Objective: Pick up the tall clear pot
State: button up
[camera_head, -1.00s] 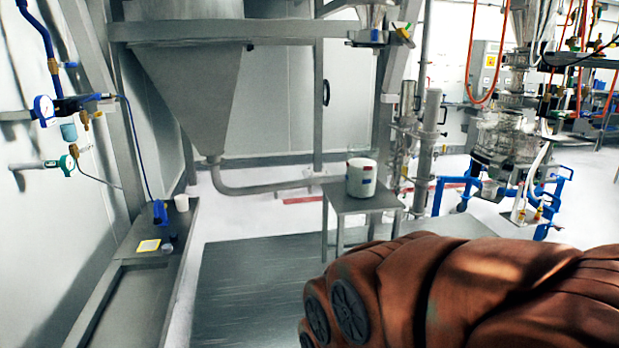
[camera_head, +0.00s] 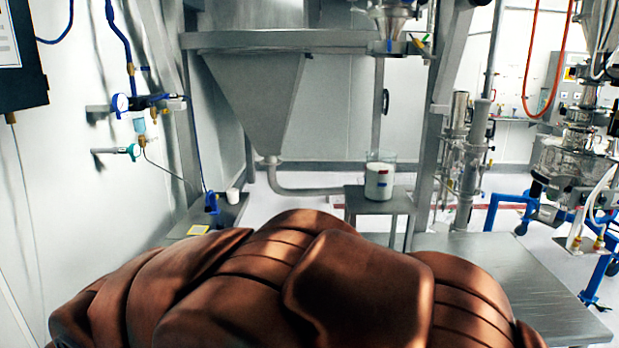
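A clear pot (camera_head: 381,157) with white contents in its lower part stands upright on a small grey metal table (camera_head: 377,206), right of the picture's middle. It has a small red and blue label. It is the only thing I see that fits the tall clear pot. My gripper is not in view. My brown-covered arm fills the lower middle and hides the floor and the lower part of the small table's legs.
A steel hopper (camera_head: 262,105) with a bent pipe stands behind and left of the small table. Steel posts (camera_head: 470,165) rise to its right. A bare grey metal bench (camera_head: 530,285) is at the lower right. A white cup (camera_head: 233,196) sits on a left ledge.

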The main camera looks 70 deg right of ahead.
aim_at(380, 168)
jog(key=u, duration=0.1)
jog(key=k, duration=0.9)
jog(key=z, duration=1.05)
